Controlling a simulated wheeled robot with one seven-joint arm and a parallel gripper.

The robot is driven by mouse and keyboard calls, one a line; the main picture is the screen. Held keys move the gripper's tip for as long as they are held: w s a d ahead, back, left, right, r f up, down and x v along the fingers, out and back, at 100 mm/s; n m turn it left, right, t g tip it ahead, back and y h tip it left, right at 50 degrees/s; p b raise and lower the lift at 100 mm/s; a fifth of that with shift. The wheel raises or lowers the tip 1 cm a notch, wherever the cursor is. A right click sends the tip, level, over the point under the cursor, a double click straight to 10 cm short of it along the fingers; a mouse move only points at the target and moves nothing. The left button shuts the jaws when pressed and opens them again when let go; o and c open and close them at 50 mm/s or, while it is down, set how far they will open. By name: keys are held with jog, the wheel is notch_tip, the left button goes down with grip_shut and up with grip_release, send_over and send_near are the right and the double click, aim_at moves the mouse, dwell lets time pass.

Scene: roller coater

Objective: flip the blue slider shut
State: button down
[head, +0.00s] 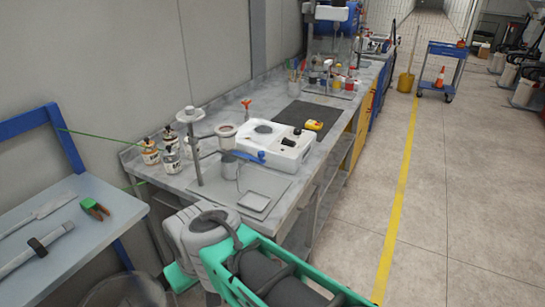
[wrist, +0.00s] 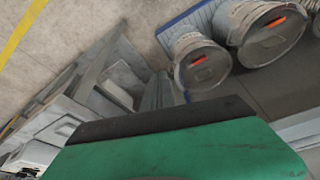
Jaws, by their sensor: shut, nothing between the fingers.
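The green and black end of my gripper (wrist: 165,135) fills the bottom of the wrist view, with no gap or held thing showing. My gripper is shut, empty and away from the slider.
A white device (head: 285,148) stands right of the slider, and several bottles (head: 170,158) stand left. A grey tray (head: 254,201) lies in front. A side table (head: 100,235) holds tools. Lidded buckets (wrist: 203,65) show in the wrist view.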

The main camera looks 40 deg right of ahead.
jog(key=w+d+m+t+y+b, duration=0.1)
jog(key=w+d+m+t+b, duration=0.1)
jog(key=w+d+m+t, duration=0.5)
jog(key=w+d+m+y+b, duration=0.15)
jog(key=w+d+m, duration=0.35)
jog(key=d+m, duration=0.7)
jog(key=s+d+r+m+t+h+b, duration=0.1)
jog(key=s+d+r+m+t+h, duration=0.1)
jog(key=d+m, duration=0.5)
jog(key=s+d+r+m+t+h, duration=0.2)
jog(key=s+d+r+m+t, duration=0.3)
jog(key=m, duration=0.6)
jog(key=s+d+r, duration=0.1)
jog(key=s+d, duration=0.1)
jog(key=shift+s+d+r+m+h+b, duration=0.25)
jog(key=shift+s+r+m+h+b, duration=0.05)
jog(key=shift+r+m+h+b, duration=0.1)
